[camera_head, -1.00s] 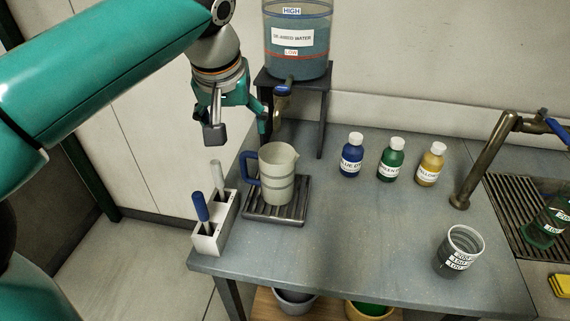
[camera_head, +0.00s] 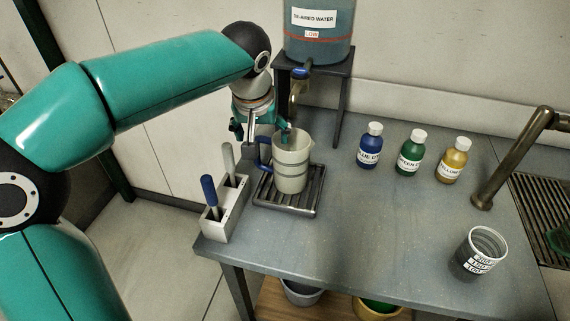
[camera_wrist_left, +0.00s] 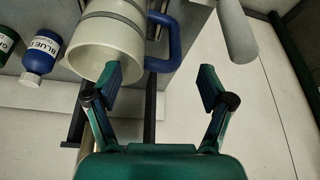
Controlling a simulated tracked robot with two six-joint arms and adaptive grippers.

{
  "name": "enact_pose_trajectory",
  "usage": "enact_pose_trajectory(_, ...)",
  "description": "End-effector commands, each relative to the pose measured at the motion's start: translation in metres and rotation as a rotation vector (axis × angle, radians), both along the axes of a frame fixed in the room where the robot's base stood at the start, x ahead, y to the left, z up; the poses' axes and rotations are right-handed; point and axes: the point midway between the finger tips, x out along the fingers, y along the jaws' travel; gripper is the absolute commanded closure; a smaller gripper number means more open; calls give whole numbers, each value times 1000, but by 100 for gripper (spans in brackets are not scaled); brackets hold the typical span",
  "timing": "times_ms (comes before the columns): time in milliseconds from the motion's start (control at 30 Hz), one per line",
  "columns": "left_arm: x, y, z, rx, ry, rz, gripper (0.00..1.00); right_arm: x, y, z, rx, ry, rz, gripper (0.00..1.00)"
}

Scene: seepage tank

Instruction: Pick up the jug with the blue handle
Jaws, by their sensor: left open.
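The jug (camera_head: 291,168) is cream with grey bands and a blue handle (camera_head: 264,152) on its left side. It stands upright on a slatted drip tray (camera_head: 310,201). My left gripper (camera_head: 266,140) is open at the handle side of the jug, partly hidden behind the jug's rim. In the left wrist view the jug (camera_wrist_left: 104,45) lies ahead on the left, and its blue handle (camera_wrist_left: 172,45) shows ahead of the gap between the open fingers (camera_wrist_left: 163,88). One fingertip overlaps the jug's rim in that view; I cannot tell whether they touch. My right gripper is out of view.
A grey holder (camera_head: 228,210) with a blue-handled and a white-handled tool stands left of the tray. The water tank (camera_head: 318,45) on its stand is behind. Dye bottles (camera_head: 409,158) and a grey cup (camera_head: 473,258) stand right; the bench middle is clear.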

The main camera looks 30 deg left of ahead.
Motion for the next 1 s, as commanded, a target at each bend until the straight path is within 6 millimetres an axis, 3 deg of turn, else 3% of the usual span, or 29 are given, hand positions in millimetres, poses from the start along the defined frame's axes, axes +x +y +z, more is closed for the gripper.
enact_pose_trajectory(333,15,10,-41,1,5,-1,18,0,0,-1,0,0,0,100)
enact_pose_trajectory(633,18,11,-45,-1,1,-2,18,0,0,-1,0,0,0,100)
enact_pose_trajectory(1000,18,11,-45,0,1,-2,78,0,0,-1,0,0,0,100)
